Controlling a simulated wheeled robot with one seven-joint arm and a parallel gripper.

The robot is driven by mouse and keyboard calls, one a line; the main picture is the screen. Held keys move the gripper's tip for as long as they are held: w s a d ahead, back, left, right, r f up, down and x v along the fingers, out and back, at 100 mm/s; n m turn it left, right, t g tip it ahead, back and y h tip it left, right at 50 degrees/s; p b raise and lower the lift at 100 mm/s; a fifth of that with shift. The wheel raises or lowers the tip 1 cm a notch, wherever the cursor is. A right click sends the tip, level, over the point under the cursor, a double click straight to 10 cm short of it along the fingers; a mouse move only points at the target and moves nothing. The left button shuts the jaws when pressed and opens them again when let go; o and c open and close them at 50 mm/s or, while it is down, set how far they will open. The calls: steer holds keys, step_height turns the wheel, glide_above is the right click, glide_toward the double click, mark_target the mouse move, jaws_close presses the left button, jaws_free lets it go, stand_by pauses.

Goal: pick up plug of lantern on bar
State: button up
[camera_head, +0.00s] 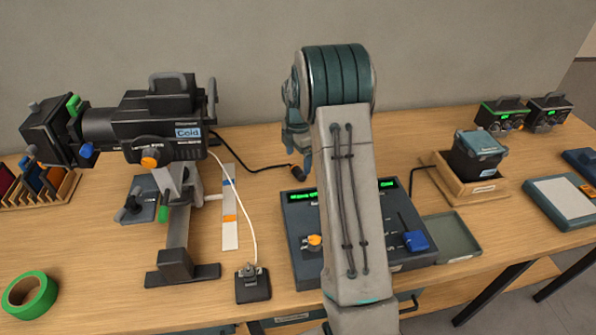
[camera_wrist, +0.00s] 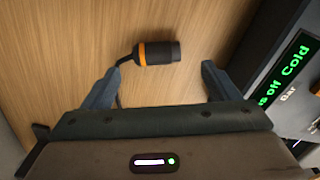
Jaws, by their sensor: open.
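The lantern (camera_head: 160,125) is a black stage light labelled "Cold", mounted on a dark stand (camera_head: 178,250) at the left of the table. A black cable runs from it to its plug (camera_head: 300,173), which lies near the table's middle. In the wrist view the plug (camera_wrist: 158,53) is a black cylinder with an orange ring, lying on the wood with its cable bending down to the left. My gripper (camera_wrist: 165,72) is open and empty above it, fingers on either side; no contact shows. In the head view my gripper (camera_head: 298,150) is partly hidden by my arm.
A control desk (camera_head: 300,240) with green displays and faders stands close to the right of the plug, partly hidden by my arm. A wooden tray (camera_head: 437,160) holds a dark box. Green tape (camera_head: 28,294) lies at the front left.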

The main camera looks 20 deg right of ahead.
mark_target(298, 168)
steer(key=shift+w+f+p, duration=0.2)
steer(key=shift+f+p, duration=0.65)
steer(key=shift+f, duration=2)
steer(key=c, duration=1.1)
